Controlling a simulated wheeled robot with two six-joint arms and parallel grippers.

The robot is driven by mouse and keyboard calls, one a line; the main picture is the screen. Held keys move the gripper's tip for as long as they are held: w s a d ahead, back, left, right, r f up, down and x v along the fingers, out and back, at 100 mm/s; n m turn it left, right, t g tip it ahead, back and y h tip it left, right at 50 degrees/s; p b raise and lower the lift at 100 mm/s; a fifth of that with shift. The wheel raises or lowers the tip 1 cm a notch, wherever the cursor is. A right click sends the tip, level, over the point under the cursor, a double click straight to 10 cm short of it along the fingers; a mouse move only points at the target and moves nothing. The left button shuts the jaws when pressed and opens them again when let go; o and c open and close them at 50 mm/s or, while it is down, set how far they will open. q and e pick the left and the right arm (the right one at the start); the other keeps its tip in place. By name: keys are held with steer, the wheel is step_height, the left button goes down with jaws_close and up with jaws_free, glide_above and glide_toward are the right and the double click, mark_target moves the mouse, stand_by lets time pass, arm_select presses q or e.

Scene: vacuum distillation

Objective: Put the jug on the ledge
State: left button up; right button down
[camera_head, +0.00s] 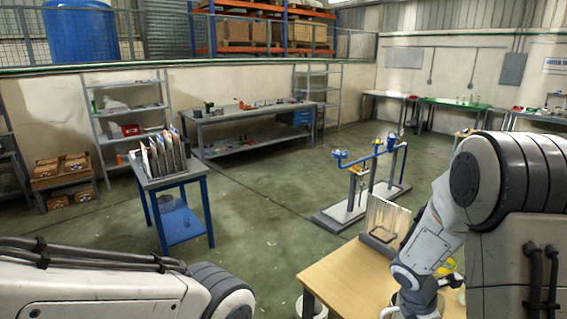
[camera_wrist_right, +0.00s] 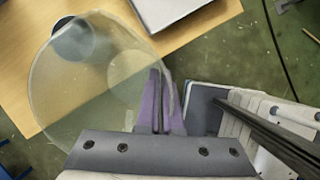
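The jug (camera_wrist_right: 75,95) is a large, clear, round vessel in the right wrist view, directly in front of my right gripper. My right gripper (camera_wrist_right: 158,95) has purple fingers close together at the jug's right side, and they look shut on it. The wooden table (camera_wrist_right: 28,58) shows below and through the clear jug. In the head view my right arm reaches down over the wooden table (camera_head: 345,272) at the lower right, and the gripper's fingers are not clear there. My left gripper is out of view. I cannot tell which surface is the ledge.
A ribbed upright panel (camera_head: 385,218) stands on the wooden table near my right arm. A blue side table (camera_head: 183,228) with a rack of folders (camera_head: 163,157) is to the left. A workbench (camera_head: 245,117) and shelves (camera_head: 125,112) line the back wall.

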steer(key=a+f+m+g+y+b, duration=0.4)
steer(key=a+f+m, duration=0.9)
steer(key=m, duration=0.5)
steer(key=shift+a+f+m+g+y+b, duration=0.15)
steer(key=shift+a+m+g+y+b, duration=0.15)
steer(key=shift+a+g, duration=0.15)
steer(key=shift+s, duration=0.1)
